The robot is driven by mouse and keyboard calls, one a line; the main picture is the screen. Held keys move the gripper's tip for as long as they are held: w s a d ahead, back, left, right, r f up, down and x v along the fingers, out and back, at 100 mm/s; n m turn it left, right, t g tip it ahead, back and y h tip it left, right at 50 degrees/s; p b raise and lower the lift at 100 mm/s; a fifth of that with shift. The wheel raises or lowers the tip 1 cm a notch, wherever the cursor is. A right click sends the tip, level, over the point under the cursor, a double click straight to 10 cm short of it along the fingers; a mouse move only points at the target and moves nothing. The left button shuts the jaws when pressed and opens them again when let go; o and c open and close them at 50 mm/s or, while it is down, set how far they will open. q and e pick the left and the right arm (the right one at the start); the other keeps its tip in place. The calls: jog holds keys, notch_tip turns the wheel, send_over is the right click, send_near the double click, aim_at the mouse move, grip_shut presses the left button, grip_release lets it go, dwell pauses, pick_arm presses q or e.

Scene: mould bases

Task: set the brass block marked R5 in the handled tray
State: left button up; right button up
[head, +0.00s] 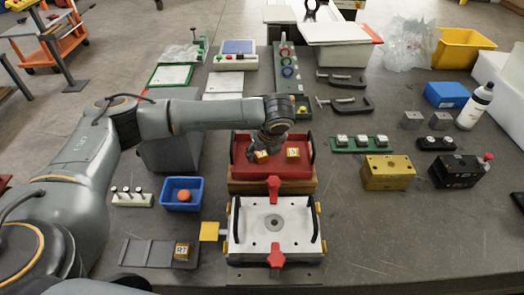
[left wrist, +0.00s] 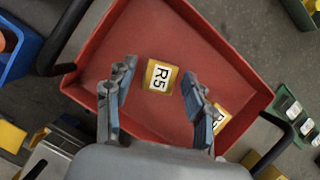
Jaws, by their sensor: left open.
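The brass block marked R5 (left wrist: 160,77) is in the red handled tray (left wrist: 115,40), between my left fingertips with a gap on each side. It seems to rest on the tray floor. My left gripper (left wrist: 149,93) is open over the tray. In the head view the left gripper (head: 266,147) is above the left part of the red tray (head: 240,172), with R5 (head: 262,156) just below. A second brass block (head: 293,153) is in the tray to the right; in the left wrist view it is half hidden behind a finger. My right gripper is not in view.
A white fixture plate (head: 250,240) with red clamps stands in front of the tray. Another brass block (head: 182,250) sits on a dark rack at the front left. A blue bin (head: 168,202) is left; a gold block (head: 388,172) is right. The front right table is clear.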

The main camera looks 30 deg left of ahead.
pick_arm(q)
jog(key=shift+r, duration=0.1)
jog(key=shift+d+r, duration=0.1)
jog(key=shift+r, duration=0.2)
jog(key=b+v, duration=0.1)
jog(key=v, duration=1)
jog(key=shift+r+b, duration=0.15)
jog(key=shift+b, duration=0.25)
jog(key=shift+s+r, duration=0.1)
notch_tip(320, 180, up, 9)
jog(key=p, duration=1.2)
